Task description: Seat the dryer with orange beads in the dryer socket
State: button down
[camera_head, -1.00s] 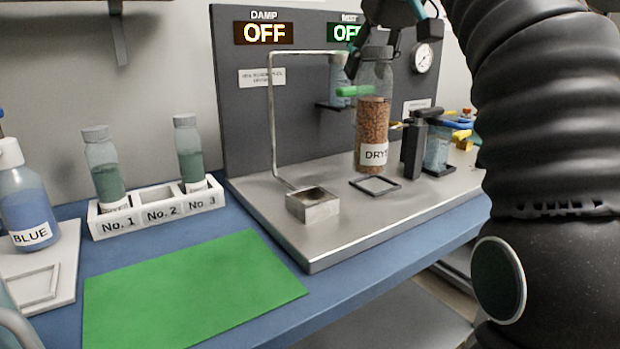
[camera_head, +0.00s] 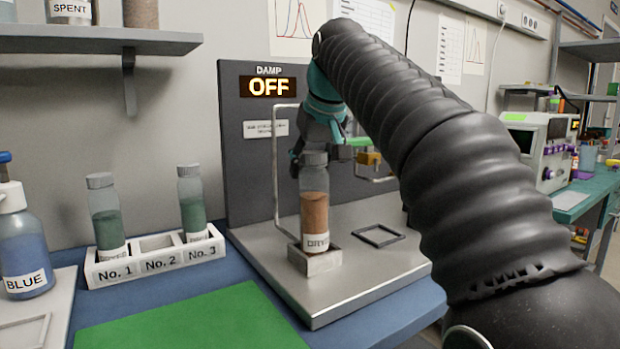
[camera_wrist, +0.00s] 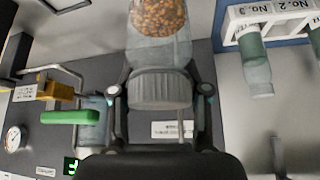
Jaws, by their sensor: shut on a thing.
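The dryer (camera_head: 314,207), a clear bottle of orange-brown beads with a grey cap and white label, stands upright at the small metal dryer socket (camera_head: 325,264) on the steel platform. Its base meets the socket's top opening in the head view; I cannot tell whether it is fully down. My gripper (camera_head: 308,160) is at the bottle's top, partly hidden by my arm. In the wrist view my gripper (camera_wrist: 160,92) is shut around the dryer's neck and cap (camera_wrist: 160,90), with beads (camera_wrist: 160,17) visible beyond. The socket is hidden there.
A thin pipe (camera_head: 275,170) rises close beside the socket. An empty black square frame (camera_head: 378,236) lies to its right. A white rack (camera_head: 155,258) with two green-filled bottles and a green mat (camera_head: 190,325) are at left. The dark panel (camera_head: 240,150) stands behind.

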jog(key=shift+f, duration=0.7)
jog(key=shift+f, duration=0.15)
jog(key=c, duration=0.6)
grip_release()
jog(key=shift+o, duration=0.2)
jog(key=shift+r, duration=0.25)
jog(key=p+v, duration=0.1)
jog(key=v, duration=1)
jog(key=shift+s+d+r+p, duration=0.2)
jog(key=shift+r+p, duration=0.1)
jog(key=shift+p, duration=0.1)
